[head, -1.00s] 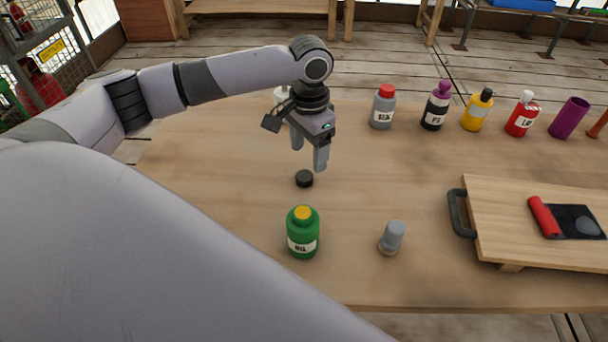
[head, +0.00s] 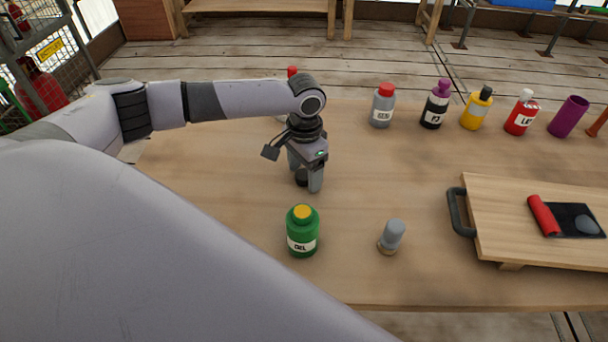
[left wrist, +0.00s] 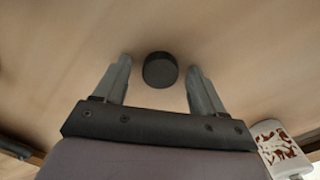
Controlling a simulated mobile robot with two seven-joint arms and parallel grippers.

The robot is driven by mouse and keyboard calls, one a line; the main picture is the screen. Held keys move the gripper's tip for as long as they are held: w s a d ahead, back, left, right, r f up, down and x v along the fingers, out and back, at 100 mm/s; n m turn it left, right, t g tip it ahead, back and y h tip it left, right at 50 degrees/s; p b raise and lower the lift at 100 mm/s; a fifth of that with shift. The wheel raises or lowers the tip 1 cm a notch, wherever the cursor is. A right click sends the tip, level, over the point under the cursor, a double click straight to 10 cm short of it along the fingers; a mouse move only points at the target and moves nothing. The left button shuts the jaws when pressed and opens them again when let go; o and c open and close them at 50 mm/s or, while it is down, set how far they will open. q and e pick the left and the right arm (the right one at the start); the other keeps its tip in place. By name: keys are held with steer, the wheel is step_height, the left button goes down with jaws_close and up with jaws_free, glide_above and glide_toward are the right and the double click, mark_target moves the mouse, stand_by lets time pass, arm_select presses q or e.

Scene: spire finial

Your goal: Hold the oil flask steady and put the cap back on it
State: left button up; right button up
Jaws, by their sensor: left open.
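The green flask (head: 302,240) stands upright on the table, with a white label and a yellow top. A small round black cap (head: 301,177) lies on the table behind the flask. My left gripper (head: 304,180) points down over the cap, open, with a finger on either side of it. In the left wrist view the cap (left wrist: 160,70) sits between the fingertips of the gripper (left wrist: 160,66), with a gap on both sides. One finger partly hides the cap in the head view. My right gripper is not in view.
A grey peg-like piece (head: 392,236) stands right of the flask. A wooden board (head: 500,225) with a black handle lies at the right. Several bottles, including a grey one (head: 382,108), line the back edge. The table between flask and board is mostly clear.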

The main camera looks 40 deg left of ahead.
mark_target(304, 174)
arm_select(q)
steer(key=c, duration=1.1)
steer(key=shift+r, duration=0.2)
step_height(304, 174, up, 20)
steer(key=shift+p, duration=0.4)
steer(key=shift+f, duration=0.15)
